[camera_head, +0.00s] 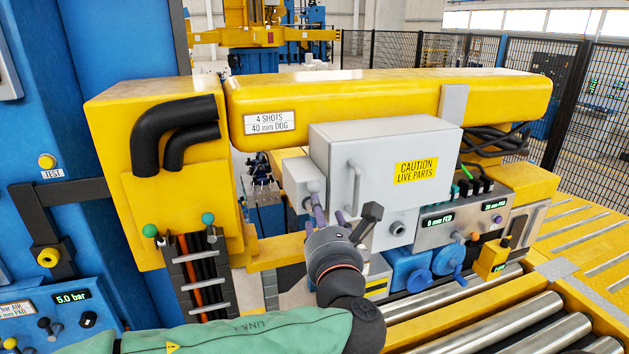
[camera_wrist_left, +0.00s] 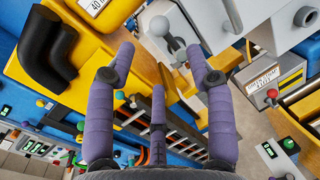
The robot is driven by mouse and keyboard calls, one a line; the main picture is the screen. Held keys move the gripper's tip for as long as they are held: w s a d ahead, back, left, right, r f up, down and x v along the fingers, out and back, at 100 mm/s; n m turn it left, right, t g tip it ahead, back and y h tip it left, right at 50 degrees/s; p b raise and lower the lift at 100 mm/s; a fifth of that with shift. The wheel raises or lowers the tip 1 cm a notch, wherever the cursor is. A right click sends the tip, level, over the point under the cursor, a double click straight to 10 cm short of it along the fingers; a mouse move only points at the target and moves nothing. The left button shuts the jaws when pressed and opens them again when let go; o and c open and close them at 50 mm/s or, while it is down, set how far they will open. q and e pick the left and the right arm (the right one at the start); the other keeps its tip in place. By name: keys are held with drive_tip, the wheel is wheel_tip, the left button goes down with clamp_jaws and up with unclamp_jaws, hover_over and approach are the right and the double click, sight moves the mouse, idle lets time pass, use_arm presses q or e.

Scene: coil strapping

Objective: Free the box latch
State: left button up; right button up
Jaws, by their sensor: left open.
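The grey box (camera_head: 335,160) with a yellow caution label and an upright handle (camera_head: 353,187) is closed in the head view. A grey ball-ended lever (camera_head: 312,187) sits on a smaller grey housing (camera_head: 294,172) at its left; I cannot tell for certain whether this is the latch. In the left wrist view the ball lever (camera_wrist_left: 160,26) shows just beyond and between the fingertips (camera_wrist_left: 160,52), apparently untouched. My right gripper is out of view.
A thick yellow beam (camera_head: 390,100) runs above the box. A yellow housing with black hoses (camera_head: 165,130) stands left. A display panel (camera_head: 445,222) and blue valves (camera_head: 410,268) sit right and below. Metal rollers (camera_head: 500,325) lie at the lower right.

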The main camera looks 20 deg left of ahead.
sight(315, 190)
use_arm(q)
drive_tip(key=p+x, duration=0.2)
drive_tip(key=x, duration=0.8)
drive_tip(key=shift+w+a, duration=0.1)
drive_tip(key=shift+w, duration=0.2)
drive_tip(key=shift+r, duration=0.1)
clamp_jaws()
